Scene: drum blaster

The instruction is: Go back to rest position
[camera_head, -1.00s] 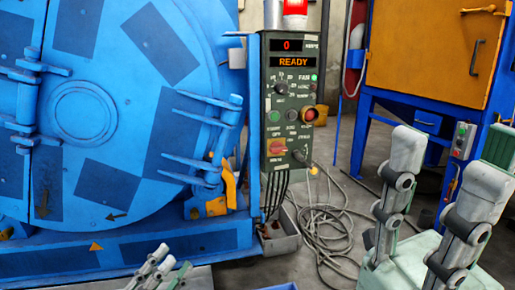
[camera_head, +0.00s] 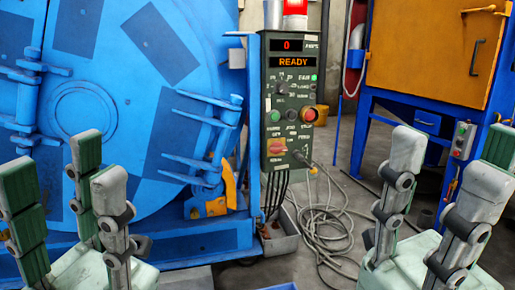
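My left gripper (camera_head: 62,190) stands at the lower left in the head view, its fingers pointing up and spread apart with nothing between them. My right gripper (camera_head: 450,190) stands at the lower right, its fingers also up and apart, with no object between them. Its far right finger is partly cut off by the picture edge. Both grippers are in front of the machines and appear to touch nothing.
The blue drum blaster (camera_head: 150,100) fills the left, its round door closed. A green control panel (camera_head: 291,100) reads 0 and READY. Cables (camera_head: 325,225) lie on the floor between the grippers. A blue-framed cabinet with an orange door (camera_head: 420,50) stands at right.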

